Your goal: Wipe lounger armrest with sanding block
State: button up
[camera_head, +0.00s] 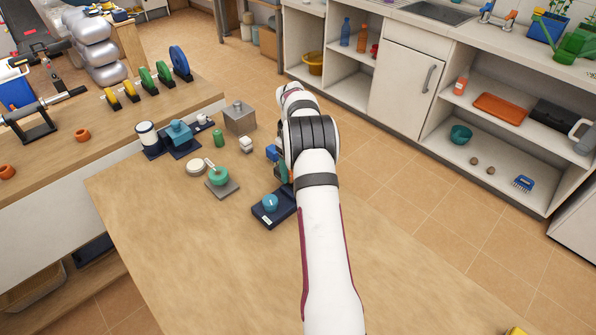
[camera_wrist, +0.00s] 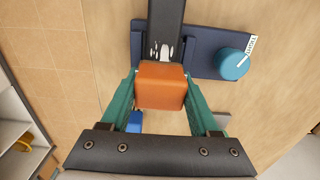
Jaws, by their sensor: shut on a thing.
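My gripper (camera_wrist: 160,88) is shut on an orange block (camera_wrist: 160,86), which looks like the sanding block, held between its two green fingers in the wrist view. A dark, narrow bar (camera_wrist: 166,15) runs from the top edge of that view to the block; it appears to be the lounger armrest. White marks (camera_wrist: 163,51) lie on the bar just beyond the block. The block hides the bar's near end, and I cannot tell whether they touch. In the head view my arm hides the block and most of the gripper; a green finger (camera_head: 281,173) shows.
A dark blue base (camera_wrist: 205,45) with a teal knob (camera_wrist: 232,64) lies close to the right of the bar. In the head view, a green round item (camera_head: 218,176), a green cylinder (camera_head: 218,138) and a grey metal block (camera_head: 239,117) stand farther left. The near tabletop (camera_head: 200,260) is clear.

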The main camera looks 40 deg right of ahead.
jog(key=shift+s, duration=2)
notch_tip(320, 180, up, 8)
jog(key=shift+r, duration=0.2)
jog(key=shift+w, duration=0.1)
